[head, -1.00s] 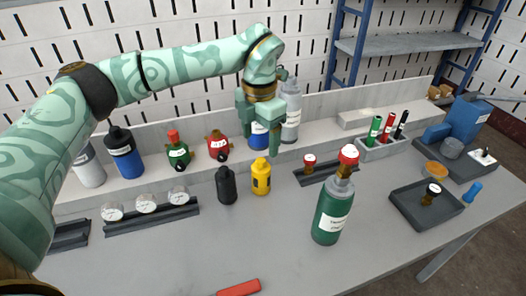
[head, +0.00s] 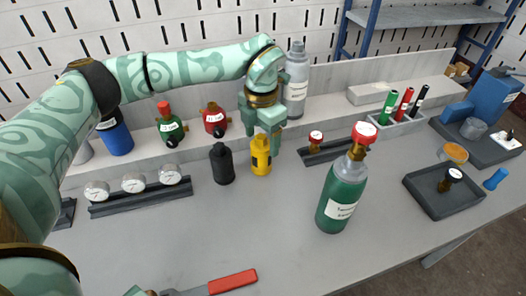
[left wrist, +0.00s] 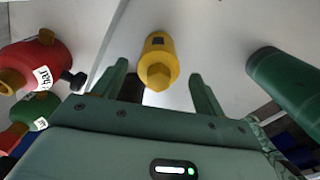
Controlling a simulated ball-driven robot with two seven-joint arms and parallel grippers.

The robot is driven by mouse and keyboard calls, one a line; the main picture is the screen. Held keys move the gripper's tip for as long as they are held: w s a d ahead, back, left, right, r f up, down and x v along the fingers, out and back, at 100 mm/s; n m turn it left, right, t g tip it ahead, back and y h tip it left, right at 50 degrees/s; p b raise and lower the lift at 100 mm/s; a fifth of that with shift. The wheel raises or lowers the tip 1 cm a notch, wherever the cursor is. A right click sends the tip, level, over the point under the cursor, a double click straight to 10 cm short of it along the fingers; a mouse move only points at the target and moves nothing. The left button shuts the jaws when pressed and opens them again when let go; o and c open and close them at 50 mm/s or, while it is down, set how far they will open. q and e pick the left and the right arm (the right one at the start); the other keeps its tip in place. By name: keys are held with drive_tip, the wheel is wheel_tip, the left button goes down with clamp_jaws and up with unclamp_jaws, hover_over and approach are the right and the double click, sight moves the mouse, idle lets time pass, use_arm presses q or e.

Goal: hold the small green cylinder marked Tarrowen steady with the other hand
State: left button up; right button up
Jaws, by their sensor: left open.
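A green cylinder (head: 343,198) with a brass valve, a red top and a white label stands upright on the grey table, right of the middle. The label's print is too small to read surely. It also shows at the right of the left wrist view (left wrist: 287,80). My left gripper (head: 262,138) is open and empty, to the left of this cylinder and apart from it. In the left wrist view my open fingers (left wrist: 158,88) point towards a yellow bottle (left wrist: 158,60). My right gripper is not in view.
The yellow bottle (head: 260,156) and a black bottle (head: 222,164) stand near my left gripper. Gauges (head: 133,183) sit in a rack at the left. A red-handled tool (head: 232,281) lies at the front edge. A dark tray (head: 440,198) is at the right. The table's middle front is clear.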

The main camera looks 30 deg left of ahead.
sight(261, 151)
use_arm(q)
wheel_tip(261, 151, down, 5)
drive_tip(key=b, duration=0.2)
drive_tip(key=shift+a+b, duration=0.1)
drive_tip(key=shift+b, duration=0.3)
drive_tip(key=shift+f, duration=0.3)
drive_tip(key=shift+r, duration=0.2)
drive_tip(key=c, duration=0.8)
drive_tip(key=shift+c, duration=1.2)
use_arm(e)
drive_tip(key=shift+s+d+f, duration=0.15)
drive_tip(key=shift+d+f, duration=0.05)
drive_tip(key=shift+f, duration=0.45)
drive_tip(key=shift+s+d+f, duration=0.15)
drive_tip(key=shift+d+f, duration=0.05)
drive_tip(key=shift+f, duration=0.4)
